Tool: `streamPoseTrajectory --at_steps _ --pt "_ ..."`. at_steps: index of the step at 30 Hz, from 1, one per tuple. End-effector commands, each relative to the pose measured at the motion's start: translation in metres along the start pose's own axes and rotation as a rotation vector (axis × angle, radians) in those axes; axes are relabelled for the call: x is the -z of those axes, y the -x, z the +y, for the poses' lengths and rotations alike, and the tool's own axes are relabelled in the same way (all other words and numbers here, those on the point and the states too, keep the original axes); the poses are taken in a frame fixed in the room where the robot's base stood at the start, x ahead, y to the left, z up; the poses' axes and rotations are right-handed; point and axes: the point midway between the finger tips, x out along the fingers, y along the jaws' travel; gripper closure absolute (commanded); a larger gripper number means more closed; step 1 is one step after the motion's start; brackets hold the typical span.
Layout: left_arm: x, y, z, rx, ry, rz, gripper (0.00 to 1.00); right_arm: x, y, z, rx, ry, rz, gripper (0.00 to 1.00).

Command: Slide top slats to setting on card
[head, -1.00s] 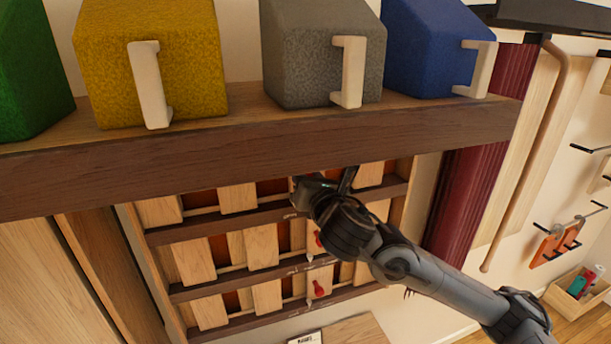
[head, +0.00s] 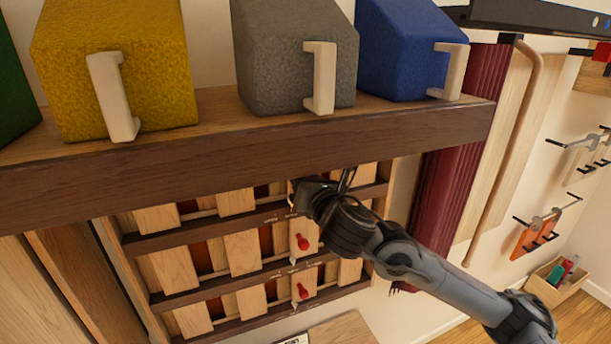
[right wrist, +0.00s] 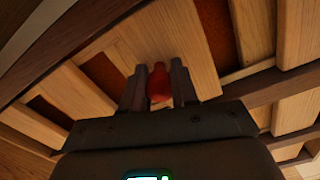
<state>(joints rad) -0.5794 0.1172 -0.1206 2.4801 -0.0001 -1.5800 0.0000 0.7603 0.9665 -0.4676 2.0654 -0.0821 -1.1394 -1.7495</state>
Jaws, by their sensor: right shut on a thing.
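A wooden rack of sliding slats stands under the shelf in the head view, its dark rails (head: 215,285) in rows. In the middle and bottom rows, slats carry a red knob (head: 303,242) and another red knob (head: 303,291). My right gripper (head: 325,184) is at the top visible row and hides part of it. In the right wrist view its fingers (right wrist: 158,88) are shut around a red knob (right wrist: 159,80) on a light wooden slat (right wrist: 150,40). A white card (head: 294,341) shows only its upper edge, its writing unreadable. My left gripper is out of view.
A thick wooden shelf (head: 240,152) overhangs the rack, close above my right gripper. Yellow (head: 105,70), grey (head: 290,60) and blue (head: 410,50) handled blocks stand on it. A maroon fluted column (head: 455,180) is right of the rack.

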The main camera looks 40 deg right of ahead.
Motion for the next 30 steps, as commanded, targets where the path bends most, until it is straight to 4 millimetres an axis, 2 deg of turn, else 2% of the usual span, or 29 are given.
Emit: streamPoseTrajectory --at_steps 1,5,17,23,30 --pt "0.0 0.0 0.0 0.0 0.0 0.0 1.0 0.0 0.0 0.001 -0.002 0.0 0.0 0.67" --pt "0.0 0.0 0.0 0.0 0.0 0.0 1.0 0.0 0.0 0.001 -0.001 0.0 0.0 0.47" --pt "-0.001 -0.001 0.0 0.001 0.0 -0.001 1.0 0.001 0.005 0.0 -0.001 0.002 0.001 0.46" --pt "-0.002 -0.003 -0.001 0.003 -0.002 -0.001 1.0 0.001 0.029 0.0 -0.003 0.001 0.0 0.46" --pt "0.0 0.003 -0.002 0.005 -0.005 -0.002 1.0 0.0 0.072 0.001 -0.002 0.002 0.003 0.46"
